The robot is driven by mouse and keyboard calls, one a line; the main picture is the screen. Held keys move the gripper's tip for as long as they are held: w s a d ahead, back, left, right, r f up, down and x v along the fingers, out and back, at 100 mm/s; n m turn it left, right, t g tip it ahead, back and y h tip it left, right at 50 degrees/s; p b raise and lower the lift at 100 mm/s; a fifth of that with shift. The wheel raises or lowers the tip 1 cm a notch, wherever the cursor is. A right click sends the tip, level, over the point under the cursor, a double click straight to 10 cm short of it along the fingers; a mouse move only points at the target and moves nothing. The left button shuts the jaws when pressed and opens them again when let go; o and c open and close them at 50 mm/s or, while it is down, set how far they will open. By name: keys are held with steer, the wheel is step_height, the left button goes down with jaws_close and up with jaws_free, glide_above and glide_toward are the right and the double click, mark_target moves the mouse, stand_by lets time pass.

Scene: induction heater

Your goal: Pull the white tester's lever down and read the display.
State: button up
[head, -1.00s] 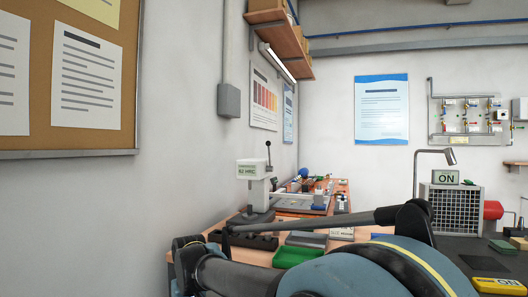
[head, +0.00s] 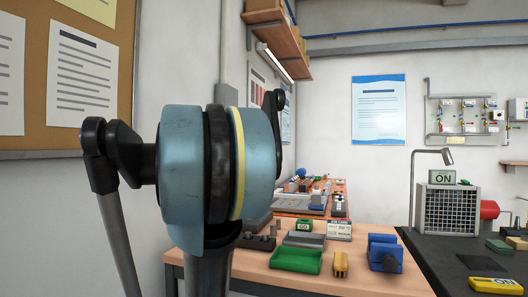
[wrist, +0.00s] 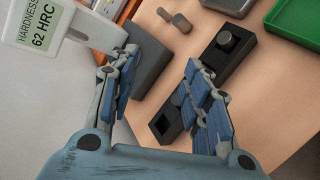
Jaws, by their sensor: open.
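The white tester (wrist: 82,22) shows at the upper left of the wrist view. Its display (wrist: 42,26) reads "HARDNESS 62 HRC". A dark grey block (wrist: 152,66), apparently its base, sits just beyond my left finger. The lever is not visible in the wrist view, and in the head view my raised arm hides the tester. My gripper (wrist: 161,60) is open and empty, its blue-padded fingers spread above the bench. Its left finger is close to the tester; I cannot tell whether they touch.
A black block with a round peg (wrist: 222,52) lies under my right finger. A wall stands close on the left.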

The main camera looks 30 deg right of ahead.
steer(key=w+d+r+n+t+h, duration=0.25)
steer(key=w+d+r+n, duration=0.35)
steer(key=r, duration=0.4)
steer(key=w+d+r+n+t+h, duration=0.1)
steer(key=w+d+r+n+h, duration=0.2)
steer(key=w+d+r+n, duration=0.6)
steer(key=w+d+m, duration=0.1)
steer(key=w+d, duration=0.1)
steer(key=d, duration=0.2)
steer(key=w+d+r+m, duration=0.1)
steer(key=w+d, duration=0.1)
steer(key=d, duration=0.2)
steer(key=w+d, duration=0.2)
steer(key=d, duration=0.2)
steer(key=shift+w+d+r+m+y, duration=0.1)
steer(key=shift+w+r+m+y, duration=0.2)
steer(key=shift+m, duration=0.1)
steer(key=shift+s, duration=0.1)
jaws_close()
